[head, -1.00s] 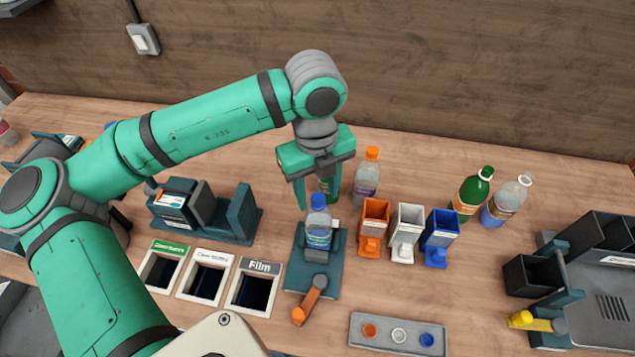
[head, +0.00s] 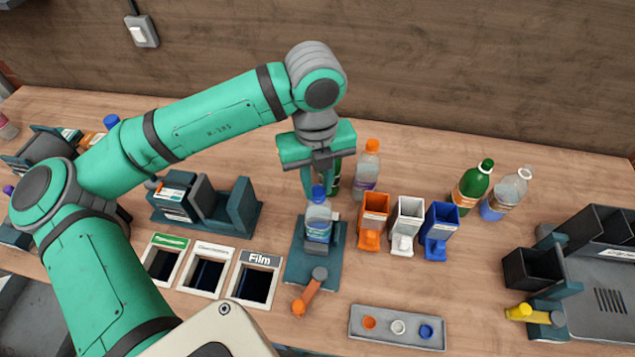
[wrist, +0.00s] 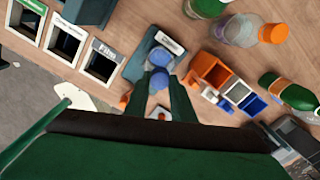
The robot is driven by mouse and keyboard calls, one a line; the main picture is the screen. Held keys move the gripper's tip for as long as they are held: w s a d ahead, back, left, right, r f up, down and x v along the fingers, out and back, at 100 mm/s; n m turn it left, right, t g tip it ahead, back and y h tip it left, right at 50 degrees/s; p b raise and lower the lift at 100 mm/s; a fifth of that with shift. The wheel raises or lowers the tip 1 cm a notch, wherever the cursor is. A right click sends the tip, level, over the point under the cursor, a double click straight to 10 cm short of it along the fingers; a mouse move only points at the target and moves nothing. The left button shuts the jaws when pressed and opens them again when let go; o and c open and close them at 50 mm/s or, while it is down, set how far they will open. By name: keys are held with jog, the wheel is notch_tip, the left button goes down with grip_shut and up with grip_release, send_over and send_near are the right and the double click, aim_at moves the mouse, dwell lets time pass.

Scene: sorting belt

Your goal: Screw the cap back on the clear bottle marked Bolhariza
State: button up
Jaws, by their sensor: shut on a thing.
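A clear bottle (head: 318,222) with a pale label stands upright in a dark teal holder (head: 298,262) in the middle of the bench. Its label is too small to read. A blue cap (head: 318,192) is at the bottle's mouth; it also shows in the wrist view (wrist: 158,81). My gripper (head: 319,184) points down over the bottle, with its fingers shut on the blue cap. The cap looks level and in line with the neck. Whether its thread is engaged cannot be told.
An orange-ended lever (head: 311,290) projects at the holder's front. Orange (head: 373,217), white (head: 406,222) and blue (head: 440,225) small bins stand close on the right. Labelled openings (head: 255,281) lie left.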

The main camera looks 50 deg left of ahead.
aim_at(316, 190)
jog(key=m, duration=0.3)
dwell(0.4)
jog(key=m, duration=0.3)
jog(key=o, duration=1.1)
jog(key=shift+m, duration=0.3)
notch_tip(316, 190, up, 11)
jog(key=shift+a+f, duration=0.1)
